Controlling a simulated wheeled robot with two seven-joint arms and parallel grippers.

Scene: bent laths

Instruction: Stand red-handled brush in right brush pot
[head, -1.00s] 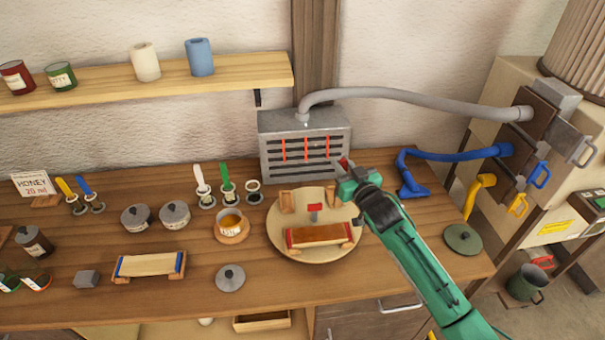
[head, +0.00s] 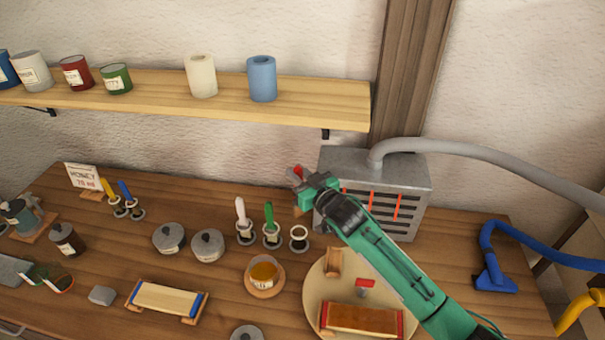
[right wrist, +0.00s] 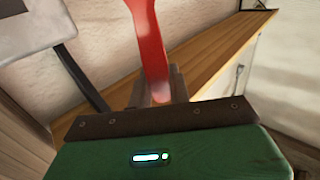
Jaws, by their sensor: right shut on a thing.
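My right gripper (head: 303,190) is shut on the red-handled brush, whose red handle (head: 298,172) shows just above the fingers. In the right wrist view the red handle (right wrist: 150,45) rises from between the jaws; the bristle end is not visible. The gripper appears above the table, at the left edge of the grey vent box. The right brush pot (head: 299,238), a small ringed pot with a dark opening, looks empty and shows below the gripper. Pots with a green-handled brush (head: 269,219) and a white-handled brush (head: 241,215) stand to its left. My left gripper is out of view.
The grey slotted box (head: 410,220) with a hose stands right of the pots. A round board (head: 318,290) carries a brown-topped rack (head: 360,318). An amber-filled pot (head: 263,274) sits in front of the pots, and lidded pots (head: 207,246) stand left. A shelf (head: 330,103) runs above.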

